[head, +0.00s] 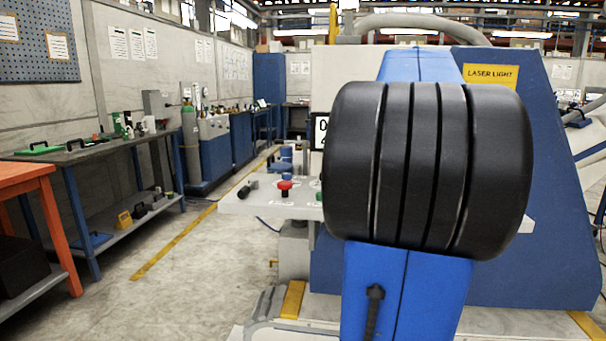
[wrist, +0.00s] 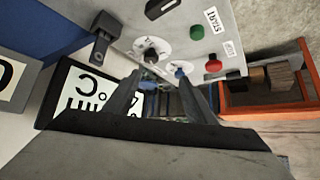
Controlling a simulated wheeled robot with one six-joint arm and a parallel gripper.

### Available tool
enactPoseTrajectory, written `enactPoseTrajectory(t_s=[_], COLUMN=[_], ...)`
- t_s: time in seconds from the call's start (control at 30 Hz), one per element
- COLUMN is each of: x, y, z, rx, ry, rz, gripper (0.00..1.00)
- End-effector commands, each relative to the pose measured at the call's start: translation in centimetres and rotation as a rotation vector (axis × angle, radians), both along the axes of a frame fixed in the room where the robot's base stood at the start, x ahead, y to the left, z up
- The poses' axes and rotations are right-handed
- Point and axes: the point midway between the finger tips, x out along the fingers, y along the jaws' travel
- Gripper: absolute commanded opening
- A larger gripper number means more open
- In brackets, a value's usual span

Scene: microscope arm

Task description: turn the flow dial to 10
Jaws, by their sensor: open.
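In the wrist view a grey control panel (wrist: 128,32) carries two round dials on white scale discs. One has a black knob (wrist: 151,55); the smaller one has a blue knob (wrist: 180,71). Their labels are too small to read, so I cannot tell which is the flow dial or where it points. My gripper (wrist: 162,82) is open and empty, its two fingers pointing at the panel close to the dials; contact cannot be told. In the head view my arm hides the gripper, and the panel (head: 262,206) shows only in part.
The panel also has a green button (wrist: 197,33), a red button (wrist: 214,65) and a black lever (wrist: 101,45). A display (wrist: 100,88) stands beside it. The blue machine (head: 555,200) fills the right.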

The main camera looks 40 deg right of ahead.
Motion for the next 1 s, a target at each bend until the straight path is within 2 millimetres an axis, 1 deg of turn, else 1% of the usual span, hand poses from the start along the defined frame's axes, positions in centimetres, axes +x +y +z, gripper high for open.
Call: enactPoseTrajectory(t_s=[0.03,0.1,0.23,0.37,0.57,1.0], x=[-0.3,-0.6,-0.6,0.1,2.4,7.9], y=[-1.2,-2.2,-2.9,-3.0,-3.1,-3.5], z=[0.4,0.8,1.1,0.3,-1.9,-7.5], rx=[-0.006,-0.014,-0.022,-0.021,-0.020,-0.019], ry=[-0.008,-0.018,-0.025,-0.025,-0.025,-0.024], rz=[-0.006,-0.005,-0.003,-0.002,-0.001,-0.001], gripper=[0.50,0.50,0.50,0.50,0.50,0.50])
